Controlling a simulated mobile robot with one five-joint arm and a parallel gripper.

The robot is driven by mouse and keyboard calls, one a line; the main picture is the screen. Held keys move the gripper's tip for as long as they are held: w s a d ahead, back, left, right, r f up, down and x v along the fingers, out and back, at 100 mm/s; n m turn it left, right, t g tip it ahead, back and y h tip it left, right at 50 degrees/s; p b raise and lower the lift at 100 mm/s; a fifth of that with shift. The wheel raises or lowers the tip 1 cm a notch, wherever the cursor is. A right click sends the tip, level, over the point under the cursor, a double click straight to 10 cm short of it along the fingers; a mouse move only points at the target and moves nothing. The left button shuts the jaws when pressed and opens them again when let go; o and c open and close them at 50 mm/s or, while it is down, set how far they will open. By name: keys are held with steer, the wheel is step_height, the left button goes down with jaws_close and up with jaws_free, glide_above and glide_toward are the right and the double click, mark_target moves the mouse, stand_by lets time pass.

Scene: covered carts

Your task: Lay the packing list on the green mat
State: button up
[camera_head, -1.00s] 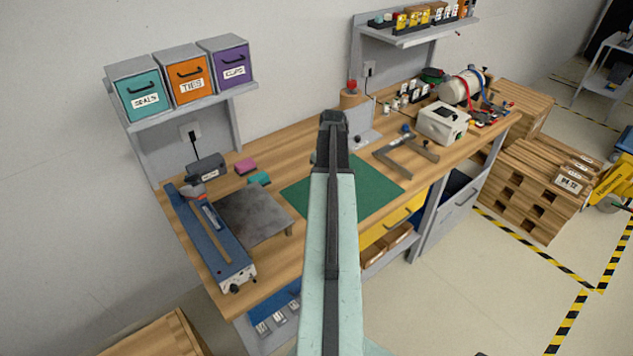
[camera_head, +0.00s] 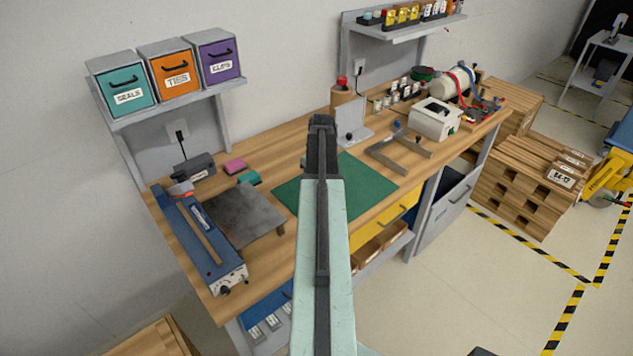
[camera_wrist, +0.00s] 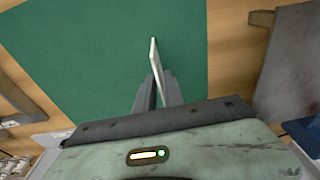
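The green mat (camera_head: 362,188) lies flat on the wooden bench. My arm crosses in front of it in the head view and hides its middle. My gripper (camera_wrist: 157,88) is over the mat in the wrist view, its two fingers closed on a thin white sheet, which I take for the packing list (camera_wrist: 153,52). The sheet is seen nearly edge-on and stands out past the fingertips. I cannot tell whether its lower edge touches the mat (camera_wrist: 85,50). In the head view my gripper (camera_head: 321,125) is dark, seen from behind, and the sheet is hidden.
A grey metal plate (camera_head: 245,215) and a blue sealer (camera_head: 198,240) lie left of the mat. A grey angled frame (camera_head: 405,150) and a white printer (camera_head: 435,118) are to its right. Labelled bins (camera_head: 172,78) sit on the shelf.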

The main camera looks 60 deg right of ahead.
steer(key=shift+o, duration=0.2)
step_height(320, 180, up, 13)
steer(key=s+p, duration=0.1)
steer(key=p, duration=1.1)
steer(key=shift+s+a+f+p, duration=0.15)
steer(key=shift+s+a+p, duration=0.05)
steer(key=shift+s+p, duration=0.1)
